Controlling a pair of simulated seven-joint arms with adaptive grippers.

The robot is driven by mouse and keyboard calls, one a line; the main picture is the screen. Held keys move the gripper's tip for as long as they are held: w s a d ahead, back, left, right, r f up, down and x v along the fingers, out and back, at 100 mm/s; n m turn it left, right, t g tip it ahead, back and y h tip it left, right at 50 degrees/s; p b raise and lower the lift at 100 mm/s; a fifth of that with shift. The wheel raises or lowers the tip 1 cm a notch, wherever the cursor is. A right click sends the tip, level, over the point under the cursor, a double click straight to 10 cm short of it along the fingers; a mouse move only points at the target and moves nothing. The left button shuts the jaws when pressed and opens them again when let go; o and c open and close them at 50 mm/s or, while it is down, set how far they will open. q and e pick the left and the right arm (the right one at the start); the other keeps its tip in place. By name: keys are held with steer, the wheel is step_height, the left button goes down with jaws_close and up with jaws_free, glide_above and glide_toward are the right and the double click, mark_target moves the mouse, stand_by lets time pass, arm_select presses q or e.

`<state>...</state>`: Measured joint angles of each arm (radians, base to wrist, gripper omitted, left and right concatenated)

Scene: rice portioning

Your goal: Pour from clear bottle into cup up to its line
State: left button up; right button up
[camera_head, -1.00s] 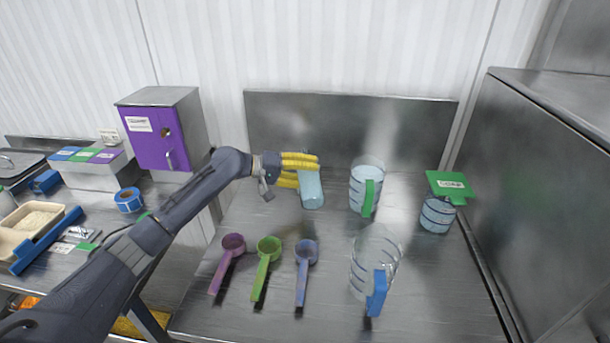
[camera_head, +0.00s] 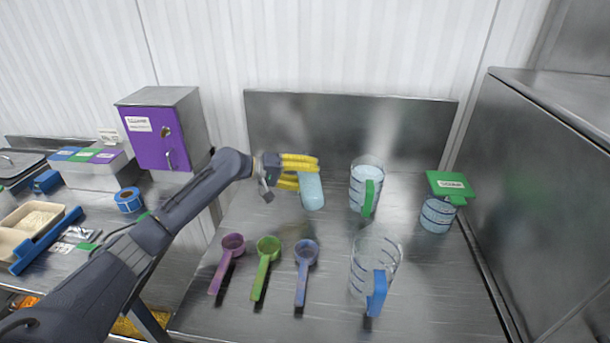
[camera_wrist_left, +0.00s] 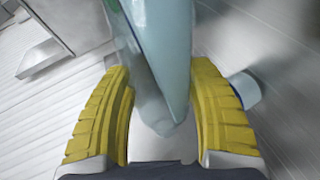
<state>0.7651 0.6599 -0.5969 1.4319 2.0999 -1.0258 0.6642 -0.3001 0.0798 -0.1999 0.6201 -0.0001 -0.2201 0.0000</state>
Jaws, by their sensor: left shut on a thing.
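My left gripper (camera_head: 299,172) has yellow ribbed fingers and is shut on a pale blue, see-through bottle (camera_head: 312,191) at the back of the steel table. The bottle is slightly tilted in the head view. It also fills the middle of the left wrist view (camera_wrist_left: 164,50), between the two yellow fingers (camera_wrist_left: 156,115). To its right stands a clear measuring cup with a green handle (camera_head: 366,182), with pale contents. Nearer stands a clear measuring cup with a blue handle (camera_head: 375,262); it looks empty. Both have marking lines. My right gripper is not in view.
A purple scoop (camera_head: 228,260), a green scoop (camera_head: 264,265) and a blue scoop (camera_head: 304,270) lie at the table's front left. A ringed container with a green labelled sign (camera_head: 438,212) stands at the right, near a steel wall. A steel backsplash (camera_head: 350,128) closes the back.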

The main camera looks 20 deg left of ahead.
arm_select(q)
steer(key=shift+f, duration=0.25)
stand_by(0.5)
steer(key=shift+r+n, duration=0.1)
steer(key=shift+n, duration=0.2)
steer(key=shift+s+d, duration=0.1)
steer(key=shift+w+d+r+m+t, duration=0.1)
steer(key=shift+w+r+m+t, duration=0.05)
steer(key=shift+r+m, duration=0.35)
steer(key=shift+w+r+m+t, duration=0.15)
steer(key=shift+r+m, duration=0.25)
steer(key=shift+r, duration=0.15)
steer(key=shift+s+a+f+m+t, duration=0.1)
steer(key=shift+a+f+m+t, duration=0.15)
steer(key=shift+m+t, duration=0.2)
steer(key=shift+w+a+m, duration=0.1)
steer(key=shift+w+m, duration=0.15)
steer(key=shift+m, duration=0.1)
steer(key=shift+f, duration=0.1)
